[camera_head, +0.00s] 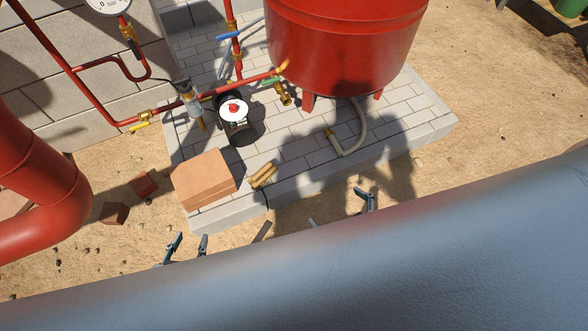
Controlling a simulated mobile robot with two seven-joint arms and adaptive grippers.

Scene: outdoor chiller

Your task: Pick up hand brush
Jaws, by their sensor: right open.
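A small tan, wooden-looking piece (263,175) lies on the paved slab just right of the orange-brown block; it may be the hand brush, but it is too small to be sure. My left gripper (188,246) shows as two separated dark fingertips at the lower left, near the slab's front corner, with nothing seen between them. My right gripper (340,209) shows fingertips right of the tan piece and nearer to me, open and apart from it. The rest of both grippers is hidden behind the grey-blue surface.
A large grey-blue curved surface (400,260) blocks the foreground. An orange-brown block (203,178), a black pump (235,125) and a red tank (345,45) stand on the slab (415,115). A thick red pipe (45,195) is at the left. Sandy ground lies around.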

